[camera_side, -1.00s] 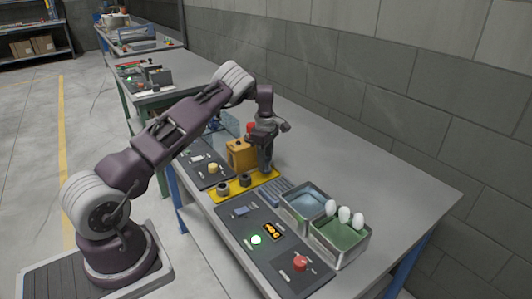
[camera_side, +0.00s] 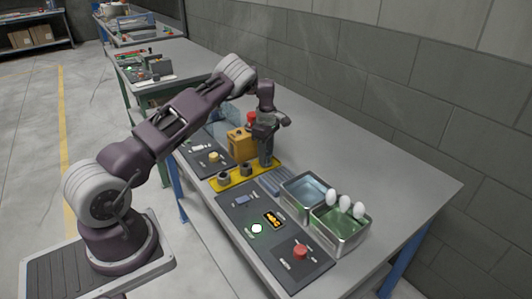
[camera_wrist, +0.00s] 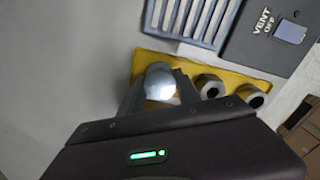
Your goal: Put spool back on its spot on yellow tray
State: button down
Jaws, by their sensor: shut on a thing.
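My gripper (camera_side: 266,161) is upright at the right end of the yellow tray (camera_side: 230,184). In the wrist view my gripper (camera_wrist: 161,92) is shut on the spool (camera_wrist: 159,80), which shows as a smooth, round, light-grey top between the fingers. The spool is over the end of the yellow tray (camera_wrist: 146,66); whether its base touches the tray is hidden. In the side view the fingers hide the spool. Two grey spools with dark holes stand in a row on the tray, one (camera_wrist: 211,86) nearer the gripper and one (camera_wrist: 253,97) farther.
An orange-yellow box (camera_side: 240,144) stands close behind the tray. A slotted grey-blue rack (camera_side: 274,182) and two metal bins, one with blue (camera_side: 305,194) and one green (camera_side: 338,228) with white egg-like things, stand right. A dark button panel (camera_side: 270,240) lies in front.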

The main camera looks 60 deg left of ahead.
jog(key=shift+f, duration=0.1)
jog(key=c, duration=0.8)
grip_release()
